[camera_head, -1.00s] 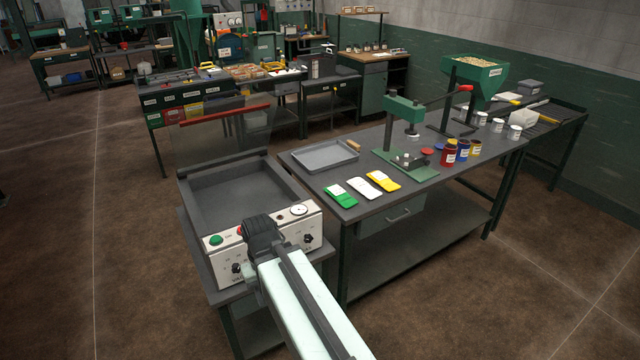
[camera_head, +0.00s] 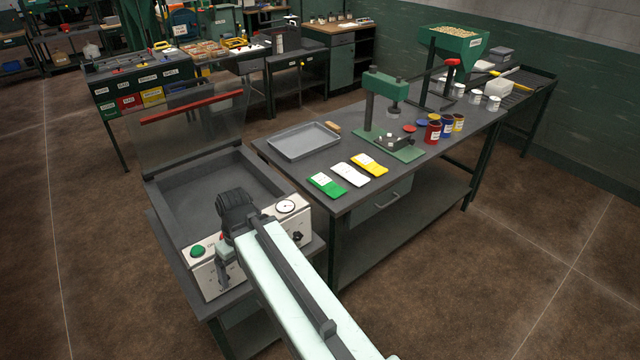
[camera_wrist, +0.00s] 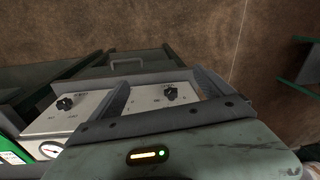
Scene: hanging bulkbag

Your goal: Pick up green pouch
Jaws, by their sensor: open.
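The green pouch (camera_head: 327,185) lies flat on the near left corner of the dark workbench (camera_head: 300,172). It is the leftmost of three pouches in a row, beside a white pouch (camera_head: 350,174) and a yellow pouch (camera_head: 370,164). My gripper is in front of the control panel of the open-lidded machine, to the left of the green pouch and apart from it. In the wrist view my gripper (camera_wrist: 163,88) has its two dark fingers spread, with the panel and its knobs behind them.
The machine (camera_head: 205,190) with its raised clear lid stands left of the workbench. A grey tray (camera_head: 303,142), a green press (camera_head: 385,115) and several coloured cans (camera_head: 447,127) stand behind the pouches. The floor in front of the bench is clear.

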